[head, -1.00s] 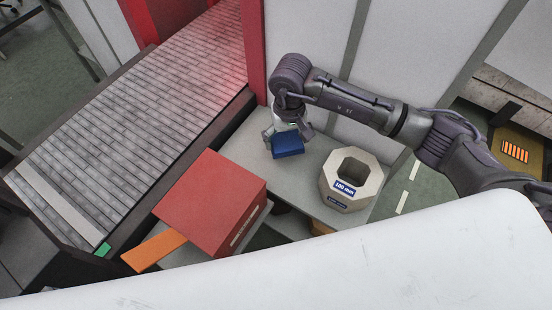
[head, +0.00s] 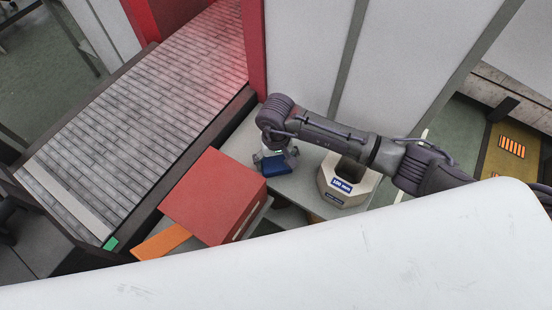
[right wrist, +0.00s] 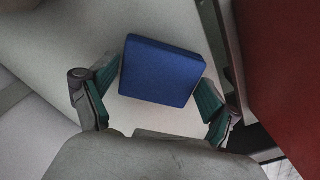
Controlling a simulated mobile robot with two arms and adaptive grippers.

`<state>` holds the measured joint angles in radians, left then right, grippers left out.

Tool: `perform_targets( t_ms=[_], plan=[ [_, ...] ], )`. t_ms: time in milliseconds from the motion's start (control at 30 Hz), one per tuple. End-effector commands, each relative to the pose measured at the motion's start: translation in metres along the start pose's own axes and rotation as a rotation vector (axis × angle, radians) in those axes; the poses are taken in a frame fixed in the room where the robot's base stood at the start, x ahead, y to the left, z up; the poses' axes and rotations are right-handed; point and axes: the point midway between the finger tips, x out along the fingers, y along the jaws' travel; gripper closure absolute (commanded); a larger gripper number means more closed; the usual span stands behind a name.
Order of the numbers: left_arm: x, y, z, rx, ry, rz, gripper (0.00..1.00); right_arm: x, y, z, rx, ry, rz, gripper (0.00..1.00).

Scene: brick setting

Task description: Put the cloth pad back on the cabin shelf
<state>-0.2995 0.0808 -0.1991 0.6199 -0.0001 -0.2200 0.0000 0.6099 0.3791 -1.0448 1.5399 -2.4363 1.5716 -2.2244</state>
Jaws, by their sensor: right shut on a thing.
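The blue cloth pad (head: 276,167) is in my right gripper (head: 275,160), over the grey shelf-like surface (head: 301,186). The right wrist view shows the pad (right wrist: 160,72) as a flat blue square between the two fingers of the gripper (right wrist: 157,92). The fingers are shut on its sides. I cannot tell whether the pad touches the surface below. No surface is clearly marked as the cabin shelf. My left gripper is not in view.
A red box (head: 212,190) stands left of the pad, with an orange flat piece (head: 163,242) beside it. A pale octagonal block (head: 345,192) stands to the right, partly behind my arm. White wall panels (head: 305,60) rise behind. A grey brick-patterned deck (head: 150,110) lies left.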

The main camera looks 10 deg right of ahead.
Motion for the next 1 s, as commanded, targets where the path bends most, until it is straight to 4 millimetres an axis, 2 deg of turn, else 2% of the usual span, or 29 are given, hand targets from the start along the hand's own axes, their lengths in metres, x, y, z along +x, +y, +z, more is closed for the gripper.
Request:
perform_targets(
  t_ms=[33,67,100,567,667,1000],
  plan=[
    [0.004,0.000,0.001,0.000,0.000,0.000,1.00,0.003,0.000,0.000,0.000,0.001,0.000,0.45],
    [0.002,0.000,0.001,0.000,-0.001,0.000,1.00,0.002,0.000,0.000,0.000,0.000,0.000,0.07],
    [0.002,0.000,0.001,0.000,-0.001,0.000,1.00,0.001,0.000,0.000,0.000,0.000,0.000,0.01],
    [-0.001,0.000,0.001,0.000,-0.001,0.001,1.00,-0.005,0.000,-0.001,0.000,0.002,0.000,0.00],
    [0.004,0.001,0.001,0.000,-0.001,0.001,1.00,-0.020,0.000,-0.002,-0.002,0.006,-0.001,0.00],
    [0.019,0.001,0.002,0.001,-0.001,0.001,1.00,-0.091,0.000,-0.001,-0.003,0.005,0.000,0.00]
  ],
)
